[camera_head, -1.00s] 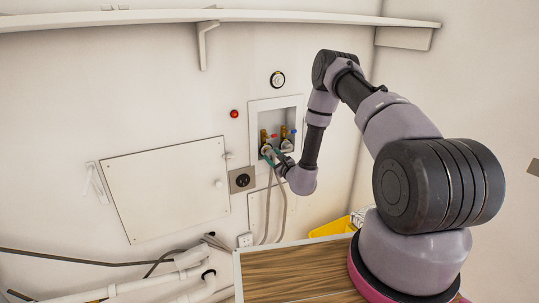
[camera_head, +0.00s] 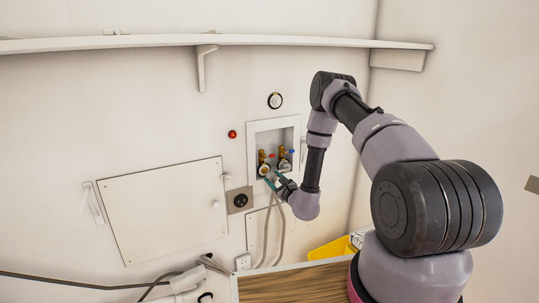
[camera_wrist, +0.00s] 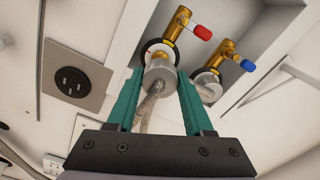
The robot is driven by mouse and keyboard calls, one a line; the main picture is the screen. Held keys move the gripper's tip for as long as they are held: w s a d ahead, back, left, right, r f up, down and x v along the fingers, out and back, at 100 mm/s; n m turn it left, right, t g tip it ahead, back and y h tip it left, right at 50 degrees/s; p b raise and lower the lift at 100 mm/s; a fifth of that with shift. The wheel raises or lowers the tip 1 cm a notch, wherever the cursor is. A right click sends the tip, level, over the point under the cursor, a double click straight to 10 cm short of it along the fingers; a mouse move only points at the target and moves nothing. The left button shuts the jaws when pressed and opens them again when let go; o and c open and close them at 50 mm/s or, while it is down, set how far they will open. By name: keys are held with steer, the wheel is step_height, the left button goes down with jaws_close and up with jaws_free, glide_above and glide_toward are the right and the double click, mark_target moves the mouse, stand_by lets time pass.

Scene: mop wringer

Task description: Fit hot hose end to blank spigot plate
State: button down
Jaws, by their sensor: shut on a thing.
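My gripper (camera_wrist: 160,92) has green fingers and is shut on a grey metal hose end (camera_wrist: 160,74) with a braided hose hanging below. The hose end is just below the brass valve with a red lever (camera_wrist: 180,32), over a pale round piece with a dark ring (camera_wrist: 153,47). I cannot tell whether they touch or are threaded together. No plate clearly marked blank can be made out. In the head view, my gripper (camera_head: 269,180) is at the lower left of the recessed wall box (camera_head: 252,150).
A brass valve with a blue lever (camera_wrist: 232,52) stands just right, with another metal hose end (camera_wrist: 207,86) at its outlet. A wall socket (camera_wrist: 72,80) is to the left. The box walls are close. A wooden worktop (camera_head: 295,286) and a yellow container (camera_head: 330,250) are below.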

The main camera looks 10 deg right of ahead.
stand_by(0.9)
steer(key=c, duration=1.1)
jaws_free()
steer(key=shift+c, duration=0.2)
jaws_close()
steer(key=shift+r, duration=0.1)
